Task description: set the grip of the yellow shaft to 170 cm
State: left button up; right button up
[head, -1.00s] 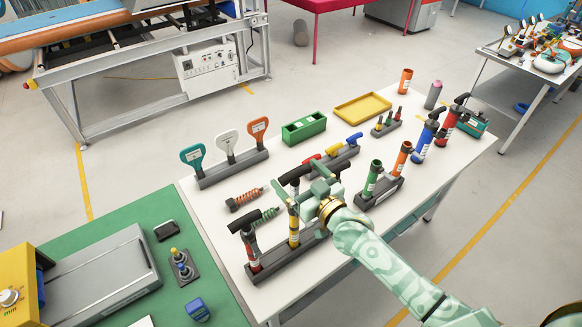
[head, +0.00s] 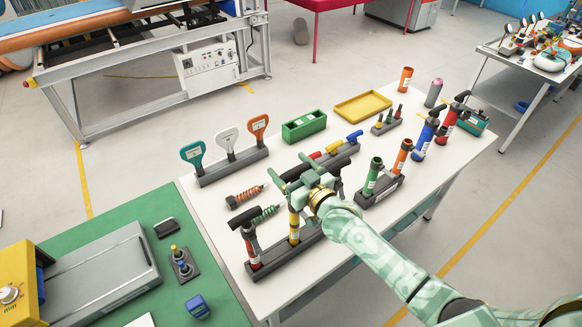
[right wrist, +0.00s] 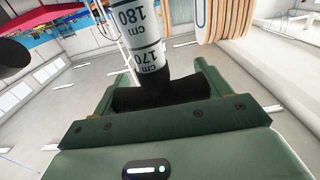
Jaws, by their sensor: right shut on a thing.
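The yellow shaft (head: 294,226) stands upright in a dark grey rack (head: 275,262) near the table's front edge. My right gripper (head: 296,178) is over its top and shut on its black grip (right wrist: 160,94), which the gripper mostly hides in the head view. In the right wrist view the grip lies between the two green fingers. A white scale (right wrist: 140,30) with black cm marks runs out of the grip's collar. The 170 mark is close beside the collar, and 180 is farther out. My left gripper is not in view.
A red shaft with a black grip (head: 252,248) stands left in the same rack. A rack with green (head: 372,176) and orange (head: 401,158) tubes stands to the right. Two coiled springs (head: 245,196) lie behind the shafts. The yellow tray (head: 362,107) is empty.

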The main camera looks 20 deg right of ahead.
notch_tip(320, 180, down, 8)
jog(key=b, duration=0.4)
jog(key=shift+s+r+b, duration=0.15)
jog(key=shift+r+b, duration=0.1)
jog(key=shift+b, duration=0.1)
jog(key=o, duration=1.4)
jog(key=shift+w, duration=0.2)
jog(key=shift+s+d, duration=0.1)
jog(key=shift+s, duration=0.15)
jog(key=v, duration=1.6)
jog(key=shift+r, duration=0.1)
